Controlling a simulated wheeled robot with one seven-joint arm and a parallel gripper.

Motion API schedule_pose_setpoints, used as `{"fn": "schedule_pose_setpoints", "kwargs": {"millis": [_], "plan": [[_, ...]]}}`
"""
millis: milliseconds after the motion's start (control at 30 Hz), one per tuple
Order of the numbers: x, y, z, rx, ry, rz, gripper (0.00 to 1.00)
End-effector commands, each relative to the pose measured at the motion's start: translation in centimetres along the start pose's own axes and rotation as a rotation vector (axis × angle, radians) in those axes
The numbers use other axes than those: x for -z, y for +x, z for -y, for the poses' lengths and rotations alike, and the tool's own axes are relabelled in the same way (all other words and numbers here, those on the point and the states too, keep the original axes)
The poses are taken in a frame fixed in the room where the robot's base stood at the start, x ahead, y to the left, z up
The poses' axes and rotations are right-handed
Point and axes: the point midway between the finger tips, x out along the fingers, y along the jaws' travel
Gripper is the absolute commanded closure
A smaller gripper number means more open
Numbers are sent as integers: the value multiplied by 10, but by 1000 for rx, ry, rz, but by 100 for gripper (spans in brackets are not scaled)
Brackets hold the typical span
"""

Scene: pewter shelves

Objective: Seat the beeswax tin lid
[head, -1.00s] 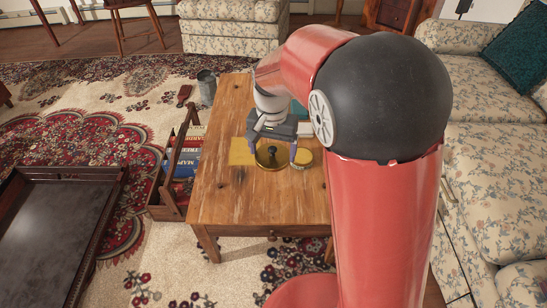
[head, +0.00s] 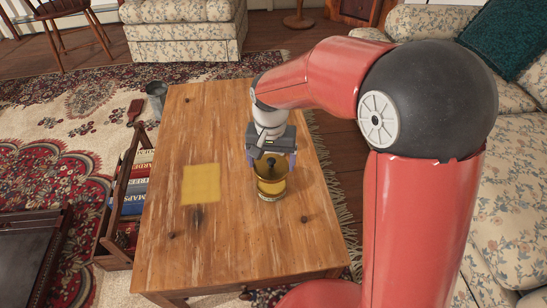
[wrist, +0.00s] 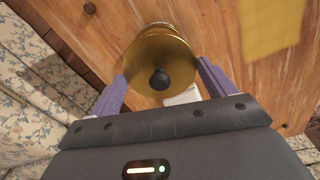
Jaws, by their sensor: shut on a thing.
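The brass-coloured tin lid with a black knob (head: 271,161) is held between the fingers of my gripper (head: 271,165). In the wrist view the lid (wrist: 158,56) fills the space between the two purple fingers (wrist: 160,88), its knob facing the camera. The round beeswax tin (head: 270,194) stands on the wooden table (head: 240,235), under the lid in the head view. The lid hides most of the tin's top. I cannot tell whether the lid touches the rim or hovers just above it.
A flat yellow square (head: 200,184) lies bare on the table, left of the tin. A wooden rack with books (head: 134,190) stands along the table's left side, and a grey metal can (head: 156,95) beyond it. A floral sofa (head: 510,200) is at the right. The table front is clear.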

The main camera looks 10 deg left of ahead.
Motion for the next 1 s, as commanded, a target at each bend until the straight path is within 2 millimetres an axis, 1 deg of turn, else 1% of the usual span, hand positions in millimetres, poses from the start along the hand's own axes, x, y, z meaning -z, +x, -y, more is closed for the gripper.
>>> {"fn": "schedule_pose_setpoints", "kwargs": {"millis": [33,300,500,667,1000], "plan": [[0,8,0,0,0,1,40],[0,34,0,0,1,0,40],[0,51,0,0,1,1,40],[0,56,0,0,1,0,40],[0,56,0,0,1,0,40]]}}
